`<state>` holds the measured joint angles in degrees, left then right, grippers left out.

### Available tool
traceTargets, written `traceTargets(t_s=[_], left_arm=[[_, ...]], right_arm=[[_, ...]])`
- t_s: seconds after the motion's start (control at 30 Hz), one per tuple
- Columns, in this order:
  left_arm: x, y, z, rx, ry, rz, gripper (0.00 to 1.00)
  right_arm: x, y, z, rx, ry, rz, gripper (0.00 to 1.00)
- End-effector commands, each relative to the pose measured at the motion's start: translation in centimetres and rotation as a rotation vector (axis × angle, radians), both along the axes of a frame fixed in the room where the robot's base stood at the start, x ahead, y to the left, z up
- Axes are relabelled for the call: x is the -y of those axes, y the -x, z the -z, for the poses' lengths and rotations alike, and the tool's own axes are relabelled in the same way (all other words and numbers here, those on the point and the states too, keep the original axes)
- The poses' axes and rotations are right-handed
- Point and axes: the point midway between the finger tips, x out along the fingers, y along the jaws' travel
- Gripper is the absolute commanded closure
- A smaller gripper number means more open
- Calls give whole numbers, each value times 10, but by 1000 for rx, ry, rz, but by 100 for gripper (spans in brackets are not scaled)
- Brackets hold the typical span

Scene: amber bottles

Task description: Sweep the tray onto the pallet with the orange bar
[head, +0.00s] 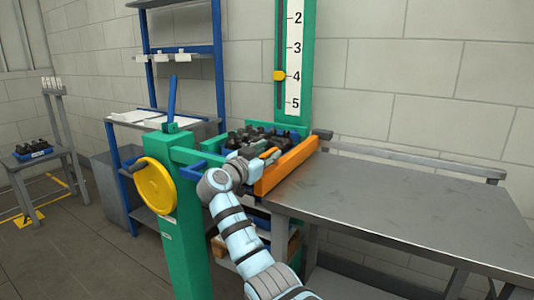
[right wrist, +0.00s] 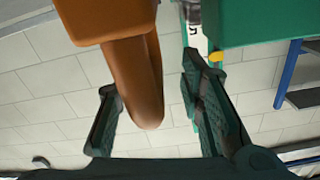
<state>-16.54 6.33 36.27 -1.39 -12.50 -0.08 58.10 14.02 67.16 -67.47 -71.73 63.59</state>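The orange bar (head: 290,167) lies along the left end of the metal table, beside the blue tray (head: 262,125). The tray holds several dark bottles (head: 250,136) and sits by the green post. My right gripper (head: 270,154) is over the tray side of the bar. In the right wrist view an orange handle (right wrist: 138,85) hangs between the spread fingers of my right gripper (right wrist: 155,115), nearer the left finger, with a gap on the right. A wooden pallet (head: 293,245) shows partly below, behind my arm. My left gripper is out of view.
A green stand with a yellow handwheel (head: 156,186) is left of my arm. A numbered green post (head: 294,60) with a yellow pointer rises behind the tray. The metal table top (head: 420,195) is clear. Blue shelving (head: 180,50) stands behind.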

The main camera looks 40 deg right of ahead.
Motion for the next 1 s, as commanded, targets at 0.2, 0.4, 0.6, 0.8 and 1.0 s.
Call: traceTargets(t_s=[0.2, 0.4, 0.6, 0.8, 1.0], left_arm=[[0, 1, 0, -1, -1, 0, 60], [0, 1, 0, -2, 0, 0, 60], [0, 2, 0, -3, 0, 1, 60], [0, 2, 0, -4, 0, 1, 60], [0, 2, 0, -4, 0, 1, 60]], right_arm=[[-30, 7, 2, 0, -3, -4, 65], [-85, 21, 2, 0, -2, -5, 65], [-114, 29, 1, -1, 0, -1, 65], [-116, 30, 1, -1, 0, 0, 65], [-116, 30, 1, -1, 0, -1, 65]])
